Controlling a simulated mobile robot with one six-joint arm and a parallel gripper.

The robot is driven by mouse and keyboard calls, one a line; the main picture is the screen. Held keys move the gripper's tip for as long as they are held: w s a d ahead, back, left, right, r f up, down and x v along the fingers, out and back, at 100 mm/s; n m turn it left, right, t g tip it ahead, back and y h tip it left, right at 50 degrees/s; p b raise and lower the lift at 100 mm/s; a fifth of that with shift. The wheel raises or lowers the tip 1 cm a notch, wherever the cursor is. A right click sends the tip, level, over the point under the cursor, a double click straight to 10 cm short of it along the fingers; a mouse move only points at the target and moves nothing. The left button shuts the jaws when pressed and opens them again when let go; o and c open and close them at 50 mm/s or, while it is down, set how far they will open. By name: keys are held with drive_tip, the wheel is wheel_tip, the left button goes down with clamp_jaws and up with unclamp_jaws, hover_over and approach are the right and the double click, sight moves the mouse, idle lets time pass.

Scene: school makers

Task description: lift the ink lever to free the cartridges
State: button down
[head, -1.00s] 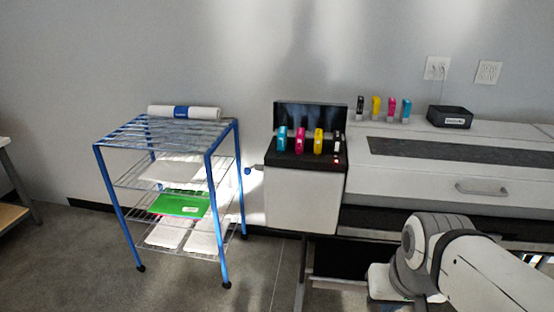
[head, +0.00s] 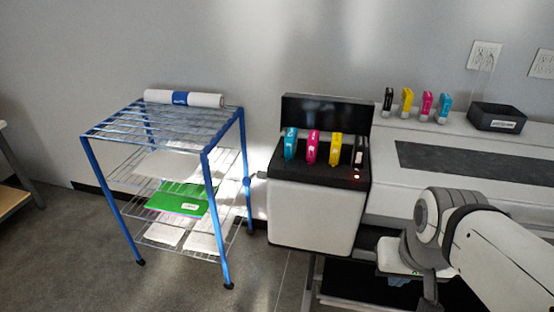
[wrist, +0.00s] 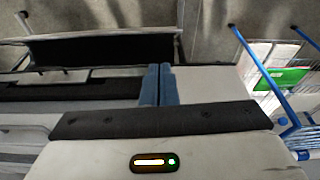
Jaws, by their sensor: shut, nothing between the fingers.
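The ink bay (head: 315,215) is a white box with a raised black lid (head: 326,109) at the printer's left end. Cyan (head: 290,144), magenta (head: 312,147), yellow (head: 335,147) and black (head: 359,150) cartridges stand upright in its dark top. A red light shows beside the black one. A small blue knob (head: 247,182) shows left of the bay, partly behind a cart leg; I cannot tell if it is the ink lever. My gripper (wrist: 160,70) shows two blue-grey fingers shut together, empty, with printer surfaces beyond. It cannot be made out in the head view.
A blue wire cart (head: 165,128) with a paper roll (head: 184,98), papers and a green pack (head: 180,200) stands close left of the bay. Several spare cartridges (head: 427,104) and a black tray (head: 497,117) sit on the printer (head: 460,125). Open floor lies in front of the cart.

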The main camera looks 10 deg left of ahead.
drive_tip(key=shift+f, duration=0.1)
drive_tip(key=w+a+f+m+t+y+b, duration=0.15)
drive_tip(key=w+a+f+t+b, duration=0.3)
drive_tip(key=w, duration=0.55)
drive_tip(key=w+a+f+m+t+y+b, duration=0.15)
drive_tip(key=w+a+f+t+b, duration=0.3)
drive_tip(key=w, duration=0.55)
drive_tip(key=s+a+f+m+t+y+b, duration=0.1)
drive_tip(key=a+f+t+y+b, duration=0.1)
drive_tip(key=a+y, duration=0.3)
drive_tip(key=s+a+f+m+t+y+b, duration=0.1)
drive_tip(key=a+f+m+t+y+b, duration=0.1)
drive_tip(key=a+y, duration=0.4)
drive_tip(key=a+f+b, duration=0.1)
drive_tip(key=a+b, duration=0.1)
drive_tip(key=a, duration=0.2)
drive_tip(key=shift+a+f+t, duration=0.2)
drive_tip(key=shift+f+t, duration=0.2)
